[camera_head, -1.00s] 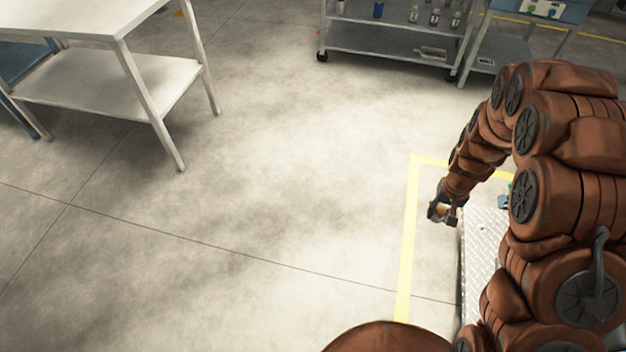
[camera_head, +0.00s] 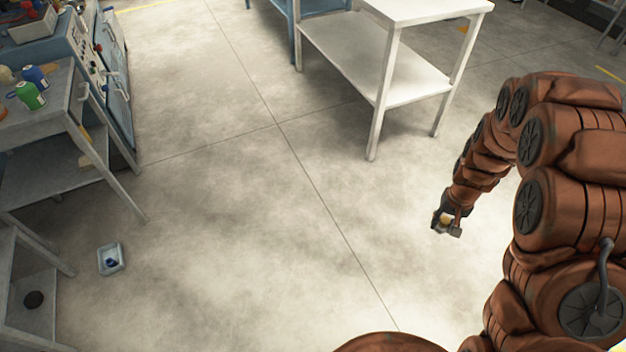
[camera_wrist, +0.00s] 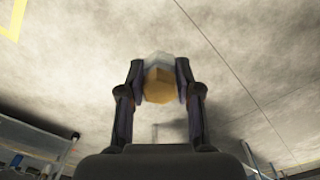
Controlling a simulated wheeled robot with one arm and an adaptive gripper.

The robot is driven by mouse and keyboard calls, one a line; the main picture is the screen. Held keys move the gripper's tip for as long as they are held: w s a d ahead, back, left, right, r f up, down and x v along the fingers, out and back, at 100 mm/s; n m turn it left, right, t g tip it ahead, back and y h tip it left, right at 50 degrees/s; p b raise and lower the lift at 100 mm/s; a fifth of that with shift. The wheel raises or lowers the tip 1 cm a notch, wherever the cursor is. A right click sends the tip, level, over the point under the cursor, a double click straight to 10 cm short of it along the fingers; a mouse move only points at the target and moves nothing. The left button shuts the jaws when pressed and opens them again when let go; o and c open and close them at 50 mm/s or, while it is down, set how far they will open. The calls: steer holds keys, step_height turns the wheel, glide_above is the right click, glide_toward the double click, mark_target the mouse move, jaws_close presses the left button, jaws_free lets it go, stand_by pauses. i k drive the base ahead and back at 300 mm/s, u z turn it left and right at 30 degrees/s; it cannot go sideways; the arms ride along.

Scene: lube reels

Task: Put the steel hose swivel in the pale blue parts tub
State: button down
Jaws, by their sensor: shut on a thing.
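My gripper (camera_head: 446,228) hangs over open floor at the right in the head view. In the wrist view my gripper (camera_wrist: 158,86) is shut on a small piece, apparently the hose swivel (camera_wrist: 158,84), with a golden-brown faceted near part and a pale grey far part. Its fingers press on both sides of it. In the head view the swivel is tiny and partly hidden by the fingers. A pale blue tub (camera_head: 102,268) sits on the floor at the left, far from my gripper. A small dark blue thing (camera_head: 111,262) lies in it.
A grey bench (camera_head: 40,115) with green and blue bottles (camera_head: 31,95) stands at the left, with a low grey shelf unit (camera_head: 35,310) nearer. A white table (camera_head: 420,12) with a lower shelf stands at the back. The floor between is clear.

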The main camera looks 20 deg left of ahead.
mark_target(112, 256)
steer(key=u, duration=0.9)
steer(key=i, duration=1.25)
steer(key=u, duration=1.35)
steer(key=i, duration=1.4)
steer(key=u, duration=1.6)
steer(key=i, duration=0.85)
steer(key=u, duration=0.65)
